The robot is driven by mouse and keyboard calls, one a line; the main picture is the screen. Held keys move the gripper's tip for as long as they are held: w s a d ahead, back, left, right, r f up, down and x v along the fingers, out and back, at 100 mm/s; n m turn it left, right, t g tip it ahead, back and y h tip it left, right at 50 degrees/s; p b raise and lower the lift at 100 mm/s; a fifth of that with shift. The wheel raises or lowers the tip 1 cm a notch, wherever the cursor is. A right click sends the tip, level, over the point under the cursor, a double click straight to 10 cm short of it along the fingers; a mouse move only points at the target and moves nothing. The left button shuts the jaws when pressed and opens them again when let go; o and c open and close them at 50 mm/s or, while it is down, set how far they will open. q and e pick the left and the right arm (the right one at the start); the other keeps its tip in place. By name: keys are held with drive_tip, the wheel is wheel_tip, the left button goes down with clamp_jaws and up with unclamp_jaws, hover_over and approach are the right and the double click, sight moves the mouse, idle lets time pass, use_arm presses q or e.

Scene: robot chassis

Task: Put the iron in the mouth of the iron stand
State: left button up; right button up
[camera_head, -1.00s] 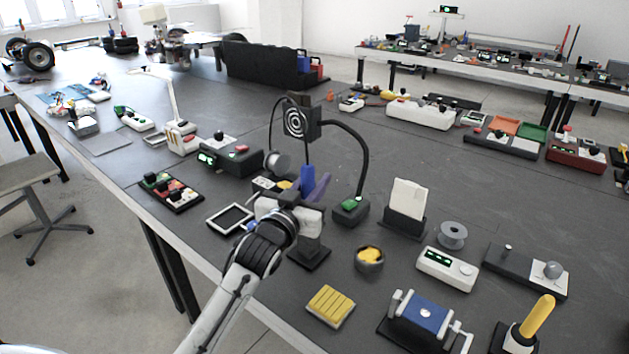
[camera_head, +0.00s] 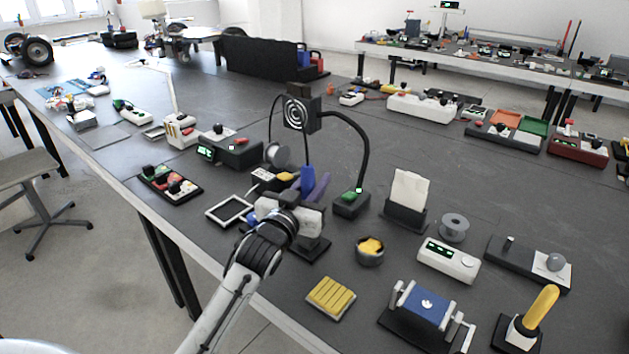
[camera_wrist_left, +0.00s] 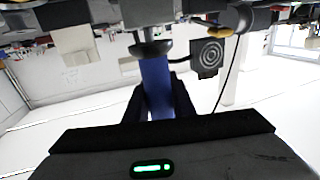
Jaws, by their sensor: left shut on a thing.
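The iron's blue handle (camera_head: 307,180) stands up between the fingers of my left gripper (camera_head: 312,188), which is shut on it. In the left wrist view the blue handle (camera_wrist_left: 157,90) runs between the dark fingers (camera_wrist_left: 158,103), with a black collar and a grey part beyond it. The iron stand shows behind the gripper in the head view, with a grey funnel-like mouth (camera_head: 277,156) and a yellow sponge (camera_head: 285,177). The iron is apart from the mouth, to its right and nearer. The gripper hides part of the stand's base. My right gripper is out of view.
A fan head with white rings (camera_head: 299,114) on a curved black arm rises behind the gripper. A round holder with yellow filling (camera_head: 369,248) and a card holder (camera_head: 405,207) are at right.

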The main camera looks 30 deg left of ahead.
use_arm(q)
drive_tip(key=shift+f+b, duration=0.3)
drive_tip(key=shift+f, duration=0.25)
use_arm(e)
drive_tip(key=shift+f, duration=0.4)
use_arm(q)
drive_tip(key=o, duration=1)
drive_tip(key=shift+o, duration=0.2)
approach(305, 198)
drive_tip(key=shift+w+a+f, duration=0.1)
drive_tip(key=shift+w+a, duration=0.1)
drive_tip(key=shift+w, duration=0.95)
drive_tip(key=shift+w+a, duration=0.25)
drive_tip(key=shift+w, duration=0.85)
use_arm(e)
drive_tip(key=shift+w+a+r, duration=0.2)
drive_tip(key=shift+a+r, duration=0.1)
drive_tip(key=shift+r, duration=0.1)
